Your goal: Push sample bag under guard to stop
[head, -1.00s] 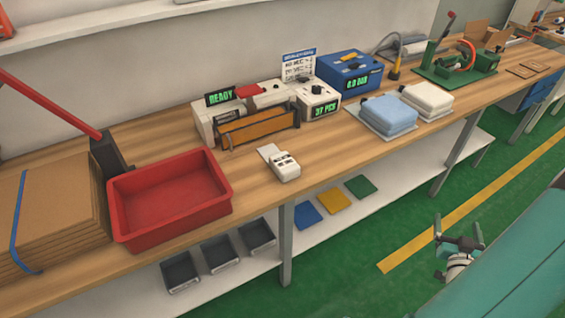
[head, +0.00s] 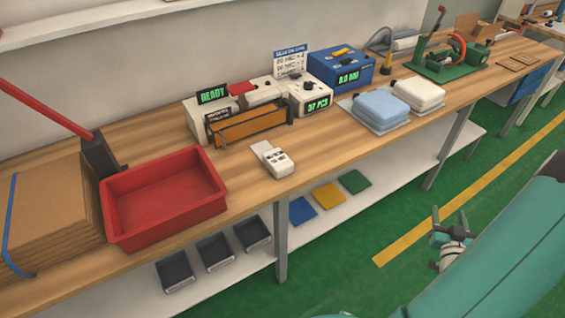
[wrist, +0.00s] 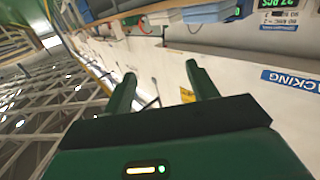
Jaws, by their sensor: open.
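A small white packet (head: 274,159) with raised pale lumps, which looks like the sample bag, lies flat on the wooden bench. Behind it stands a white sealing machine (head: 197,122) with a green READY display. An orange-brown guard bar (head: 247,128) runs along the machine's front, and the packet lies in front and to the right of it, apart from it. A stop is not clearly visible. My gripper (head: 449,222) is off the bench at the lower right, over the green floor, far from the packet. The wrist view shows its two green fingers (wrist: 161,82) apart with nothing between them.
A red tray (head: 165,197) and stacked cardboard (head: 50,215) fill the bench's left. Blue and white pads (head: 380,110), a blue box (head: 341,70) and a green fixture (head: 440,65) stand to the right. Bare wood surrounds the packet in front.

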